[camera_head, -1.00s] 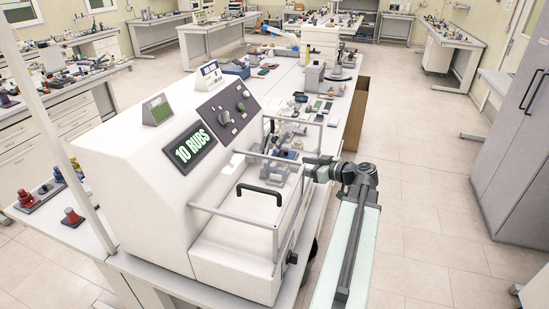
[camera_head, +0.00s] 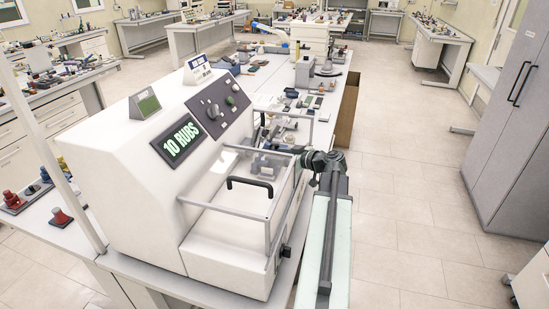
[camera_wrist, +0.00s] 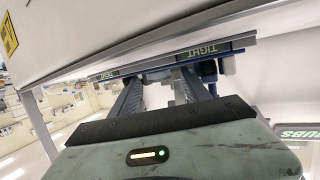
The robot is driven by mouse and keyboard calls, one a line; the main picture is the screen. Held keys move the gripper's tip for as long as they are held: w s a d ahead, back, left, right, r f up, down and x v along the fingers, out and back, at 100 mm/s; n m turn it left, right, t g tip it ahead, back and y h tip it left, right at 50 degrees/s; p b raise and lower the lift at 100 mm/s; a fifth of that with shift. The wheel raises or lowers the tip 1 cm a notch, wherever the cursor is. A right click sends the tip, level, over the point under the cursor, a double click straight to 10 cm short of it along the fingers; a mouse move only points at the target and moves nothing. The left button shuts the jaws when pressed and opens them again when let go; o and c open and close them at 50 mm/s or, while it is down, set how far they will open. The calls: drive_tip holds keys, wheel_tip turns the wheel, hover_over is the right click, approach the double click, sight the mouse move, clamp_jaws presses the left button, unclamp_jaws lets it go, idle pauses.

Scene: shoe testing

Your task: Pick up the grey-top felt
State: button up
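I cannot make out a grey-top felt for certain in either view. The white rub tester (camera_head: 150,200) has a display reading "10 RUBS" and a clear guard with metal rails (camera_head: 225,210). My gripper (camera_head: 283,150) reaches over the guard's far right corner, with its tips hard to see in the head view. In the wrist view, the two dark fingers of my gripper (camera_wrist: 160,82) are apart, and I see nothing held between them. Small grey and white parts (camera_head: 262,165) sit inside the tester.
The bench (camera_head: 275,85) continues behind the tester, with several small items and a grey device (camera_head: 304,72) on it. A brown panel (camera_head: 347,112) stands at its right side. A grey cabinet (camera_head: 505,140) is at the right. The tiled floor (camera_head: 400,215) between is clear.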

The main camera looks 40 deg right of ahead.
clamp_jaws()
drive_tip(key=shift+r, duration=0.15)
wheel_tip(320, 180, up, 28)
drive_tip(key=p, duration=2.8)
drive_tip(key=shift+f, duration=0.2)
